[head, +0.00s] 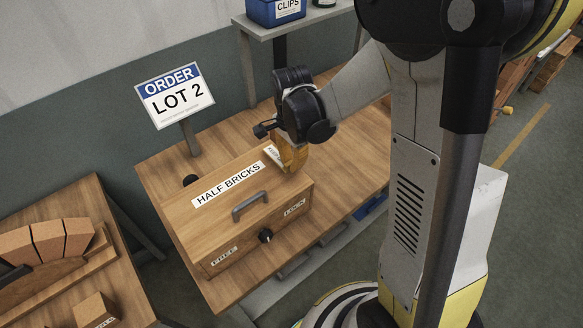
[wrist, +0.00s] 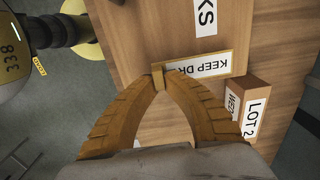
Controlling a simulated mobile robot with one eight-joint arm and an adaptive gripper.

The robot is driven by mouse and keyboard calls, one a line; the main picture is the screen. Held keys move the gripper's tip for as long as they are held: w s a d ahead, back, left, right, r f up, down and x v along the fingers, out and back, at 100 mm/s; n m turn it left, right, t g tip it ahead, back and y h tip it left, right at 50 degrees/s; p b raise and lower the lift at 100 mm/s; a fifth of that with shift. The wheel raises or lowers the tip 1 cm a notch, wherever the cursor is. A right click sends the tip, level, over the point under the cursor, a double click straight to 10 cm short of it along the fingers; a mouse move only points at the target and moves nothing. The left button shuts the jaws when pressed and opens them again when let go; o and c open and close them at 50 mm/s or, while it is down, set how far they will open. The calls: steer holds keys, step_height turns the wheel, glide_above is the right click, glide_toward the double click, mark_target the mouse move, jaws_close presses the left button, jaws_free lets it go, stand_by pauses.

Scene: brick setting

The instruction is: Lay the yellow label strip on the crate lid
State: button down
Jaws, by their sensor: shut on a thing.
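The yellow label strip, a white "KEEP DRY" label with a yellow border (wrist: 205,68), is pinched at one end between the tips of my gripper (wrist: 158,78). In the head view my gripper (head: 293,156) is at the far right part of the crate lid (head: 215,212), and part of the strip (head: 273,155) shows beside it, partly hidden by the fingers. The strip is over the lid, close to its surface; I cannot tell whether it touches. The wooden crate (head: 262,250) is shut.
The lid carries a "HALF BRICKS" label (head: 228,186) and a grey handle (head: 249,206). The crate front has a black knob (head: 265,235) between "FREE" and "LOCK". A "LOT 2" brick (wrist: 248,95) is near the crate. An order sign (head: 173,90) stands behind.

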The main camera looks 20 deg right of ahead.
step_height(320, 180, down, 2)
steer(key=shift+f, duration=0.15)
steer(key=c, duration=1.8)
jaws_free()
steer(key=shift+f+b, duration=0.1)
steer(key=shift+b, duration=0.2)
steer(key=shift+c, duration=0.2)
steer(key=o, duration=0.3)
steer(key=shift+o, duration=0.2)
